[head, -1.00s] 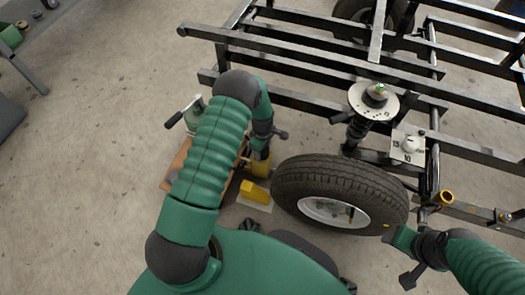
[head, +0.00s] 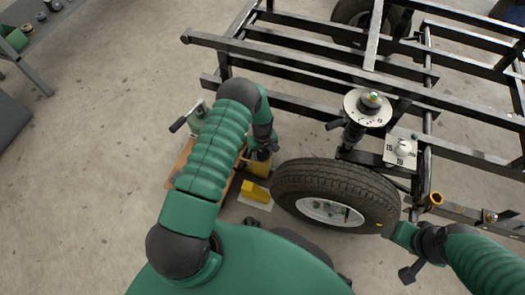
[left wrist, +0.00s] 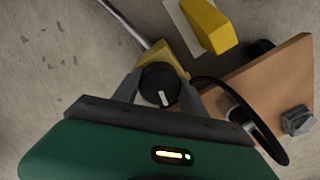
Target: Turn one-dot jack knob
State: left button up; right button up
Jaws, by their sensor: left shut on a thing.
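My left gripper (left wrist: 158,78) is shut on a round black knob (left wrist: 157,86) with a white pointer line, seen from above in the left wrist view. The knob sits on the yellow jack body (left wrist: 165,56), from which a metal rod runs up to the left. In the head view, my left gripper (head: 264,146) is beside the yellow jack (head: 258,165), left of the tire, and the knob is mostly hidden. No dot marking is readable. My right gripper (head: 405,255) is at the lower right, near the tire; its jaw state is unclear.
The tire (head: 335,194) stands close to the right of the jack. A yellow wedge block (head: 255,190) on a light plate lies below it, and a brown board (head: 185,160) lies left. The black frame (head: 300,60) fills the upper right.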

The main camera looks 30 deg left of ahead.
pick_arm(q)
jog(key=shift+m+p, duration=0.35)
jog(key=shift+m, duration=0.55)
jog(key=o, duration=1.4)
jog(key=shift+c, duration=0.2)
notch_tip(320, 180, up, 17)
jog(key=p, duration=0.8)
jog(key=shift+f+p, duration=0.15)
jog(key=shift+p, duration=0.15)
